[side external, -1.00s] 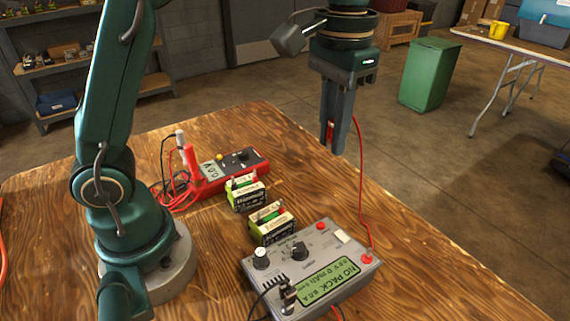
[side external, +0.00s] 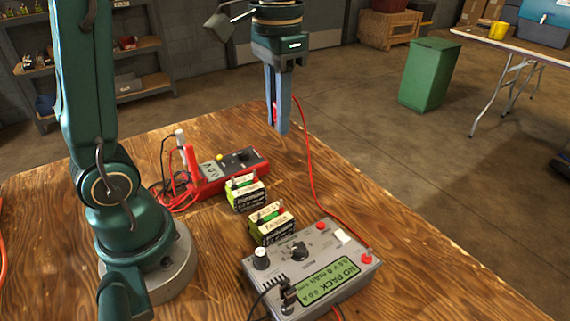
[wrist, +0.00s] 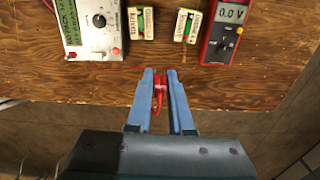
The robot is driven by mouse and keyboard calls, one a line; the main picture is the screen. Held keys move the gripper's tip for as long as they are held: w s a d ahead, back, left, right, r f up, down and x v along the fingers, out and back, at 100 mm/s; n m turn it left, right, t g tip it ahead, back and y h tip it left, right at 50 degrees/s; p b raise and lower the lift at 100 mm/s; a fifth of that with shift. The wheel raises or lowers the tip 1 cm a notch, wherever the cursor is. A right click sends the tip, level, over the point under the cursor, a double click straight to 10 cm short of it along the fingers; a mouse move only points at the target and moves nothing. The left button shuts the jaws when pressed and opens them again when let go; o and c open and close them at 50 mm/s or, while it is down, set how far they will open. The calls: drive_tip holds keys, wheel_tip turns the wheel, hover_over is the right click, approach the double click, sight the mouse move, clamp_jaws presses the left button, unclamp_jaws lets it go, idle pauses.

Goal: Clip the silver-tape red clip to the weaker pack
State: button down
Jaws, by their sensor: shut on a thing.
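My gripper (side external: 277,128) is shut on a red clip (wrist: 158,93), held up in the air over the far edge of the table. In the wrist view the clip sits between the two blue fingers. Silver tape on it cannot be made out. A red lead runs from it down to the grey charger (side external: 310,265), whose screen reads NO PACK. Two green-and-white battery packs stand on the table: one nearer the charger (side external: 272,224) and one nearer the red meter (side external: 246,193). Their labels are too small to read surely. The gripper is apart from both packs.
The red multimeter (wrist: 226,32) reads 0.0 V, with probes and coiled leads beside it. The wooden table (side external: 400,270) is clear right of the packs, apart from the red lead. A green bin (side external: 429,75) stands on the floor beyond.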

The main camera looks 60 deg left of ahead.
drive_tip(key=shift+s+a+f, duration=0.4)
drive_tip(key=shift+a+f, duration=0.35)
drive_tip(key=shift+a, duration=0.15)
drive_tip(key=shift+s+a+f, duration=0.4)
drive_tip(key=shift+a+f, duration=0.4)
drive_tip(key=shift+a, duration=0.05)
drive_tip(key=shift+s+a+f, duration=0.4)
drive_tip(key=shift+a+f, duration=0.35)
drive_tip(key=shift+a, duration=0.15)
drive_tip(key=shift+f, duration=0.1)
drive_tip(key=shift+f, duration=3.4)
drive_tip(key=shift+f, duration=0.25)
drive_tip(key=c, duration=0.7)
unclamp_jaws()
drive_tip(key=shift+c, duration=0.2)
